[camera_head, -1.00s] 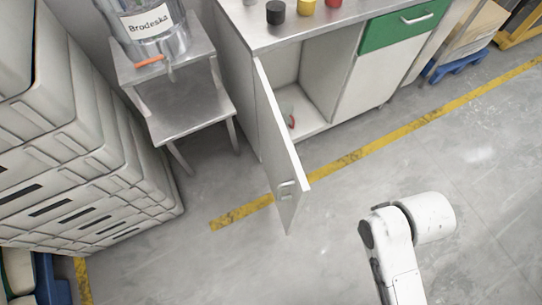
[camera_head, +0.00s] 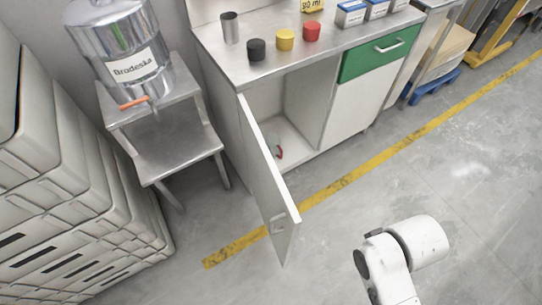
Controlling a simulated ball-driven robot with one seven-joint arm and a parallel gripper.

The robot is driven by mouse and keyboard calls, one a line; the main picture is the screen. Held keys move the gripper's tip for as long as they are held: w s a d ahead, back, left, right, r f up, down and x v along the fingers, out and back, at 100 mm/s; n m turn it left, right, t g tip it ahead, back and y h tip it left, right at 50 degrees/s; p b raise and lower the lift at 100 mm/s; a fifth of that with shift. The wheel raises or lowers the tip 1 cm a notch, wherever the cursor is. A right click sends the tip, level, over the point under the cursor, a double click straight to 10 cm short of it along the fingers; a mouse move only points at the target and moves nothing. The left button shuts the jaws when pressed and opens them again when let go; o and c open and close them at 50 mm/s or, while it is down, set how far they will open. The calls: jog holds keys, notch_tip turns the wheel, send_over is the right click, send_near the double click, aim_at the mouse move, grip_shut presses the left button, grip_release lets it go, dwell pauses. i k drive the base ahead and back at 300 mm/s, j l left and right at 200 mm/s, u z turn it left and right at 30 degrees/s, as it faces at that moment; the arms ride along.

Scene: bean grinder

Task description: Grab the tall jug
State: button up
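I cannot make out anything that is clearly a tall jug. A plain metal cylinder (camera_head: 230,28), open at the top, stands upright at the back left of the counter (camera_head: 216,46); no handle shows on it. A large steel container (camera_head: 113,40) labelled "Brodeska", with an orange-handled tap, stands on a metal stand at upper left. The cabinet under the counter has its left door (camera_head: 262,185) swung open, and a small red item (camera_head: 280,153) shows on its floor. Part of my white arm is at lower right; my gripper is not in view.
Black (camera_head: 257,50), yellow (camera_head: 286,40) and red (camera_head: 311,32) small pots stand along the counter front. Small boxes (camera_head: 352,14) are behind the green drawer (camera_head: 380,48). Grey crates (camera_head: 60,170) fill the left. The open door juts over clear floor.

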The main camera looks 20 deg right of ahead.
aim_at(273, 141)
jog(key=i+l+u, duration=0.3)
jog(key=i+l, duration=0.15)
jog(key=l, duration=0.2)
jog(key=i+l+u, duration=0.2)
jog(key=l, duration=0.15)
jog(key=i+l+u, duration=0.2)
jog(key=i+l, duration=0.3)
jog(key=i+l+u, duration=0.2)
jog(key=i+l, duration=0.25)
jog(key=l, duration=0.1)
